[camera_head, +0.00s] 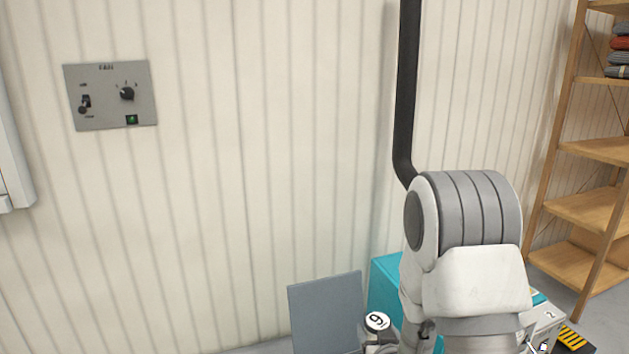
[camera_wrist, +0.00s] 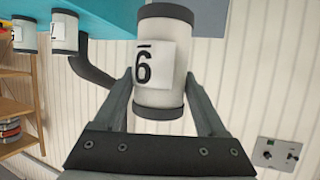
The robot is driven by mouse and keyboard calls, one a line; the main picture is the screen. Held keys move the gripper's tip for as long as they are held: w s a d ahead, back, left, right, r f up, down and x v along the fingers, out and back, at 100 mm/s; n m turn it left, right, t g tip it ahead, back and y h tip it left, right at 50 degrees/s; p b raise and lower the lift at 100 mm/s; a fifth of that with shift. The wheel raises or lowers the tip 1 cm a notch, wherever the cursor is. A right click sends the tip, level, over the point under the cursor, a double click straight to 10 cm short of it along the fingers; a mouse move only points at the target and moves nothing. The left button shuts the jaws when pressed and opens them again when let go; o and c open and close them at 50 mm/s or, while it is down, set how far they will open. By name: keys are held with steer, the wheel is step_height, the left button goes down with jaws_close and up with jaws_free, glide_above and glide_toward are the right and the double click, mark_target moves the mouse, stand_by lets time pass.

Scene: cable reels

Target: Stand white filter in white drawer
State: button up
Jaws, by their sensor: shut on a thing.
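My gripper (camera_wrist: 160,88) is shut on a white cylinder with dark end caps, which I take as the white filter (camera_wrist: 150,92). The filter's label carries a large digit with a bar, reading as 6 in the wrist view and probably an underlined 9 turned over. I cannot make out the white drawer for certain in either view.
A teal cabinet (camera_head: 385,284) stands behind my arm, beside a grey panel (camera_head: 327,312). A pale box marked 2 (camera_head: 544,318) is at the lower right. Two more labelled white cylinders (camera_wrist: 65,32) (camera_wrist: 24,35) adjoin the teal surface (camera_wrist: 110,18). A wooden shelf (camera_head: 590,208) stands right.

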step_height(320, 180, up, 16)
steer(key=p, duration=1.4)
steer(key=shift+f, duration=0.2)
steer(key=shift+w+d, duration=0.15)
